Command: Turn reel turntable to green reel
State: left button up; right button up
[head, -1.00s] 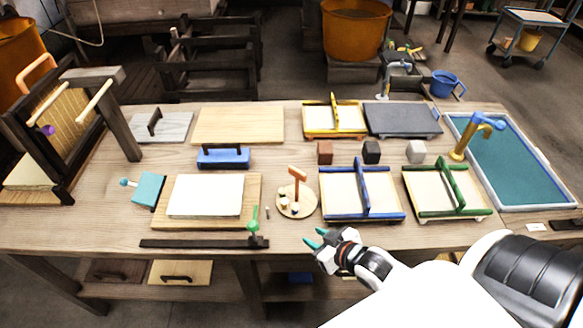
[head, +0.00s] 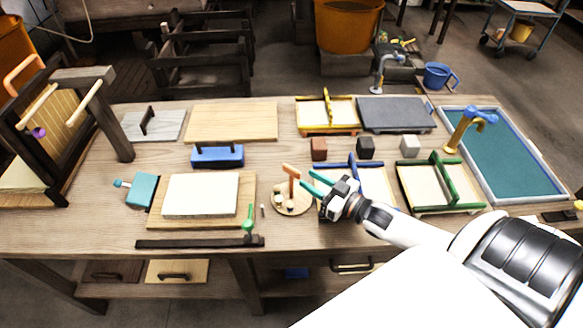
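The reel turntable (head: 292,208) is a round wooden disc with small pale reels on it and an upright orange-brown handle (head: 291,174). It stands on the table left of the blue-framed mould. I cannot tell a green reel on it for sure at this size. My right gripper (head: 314,183) is just right of the turntable's handle, its teal fingers parted and pointing left, over the left part of the blue-framed mould (head: 376,183). It appears empty. My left gripper is not in view.
A green-framed mould (head: 440,186) stands to the right, and a yellow-framed one (head: 327,112) behind. Brown, black and pale blocks (head: 411,146) sit between them. Left of the turntable are a green-knobbed lever (head: 248,222) and a white paper stack (head: 201,194) on a board.

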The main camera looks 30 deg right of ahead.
aim_at(283, 164)
jog(key=x, duration=0.7)
jog(key=shift+w+p, duration=0.1)
jog(key=shift+p, duration=0.25)
jog(key=shift+c, duration=0.4)
grip_shut()
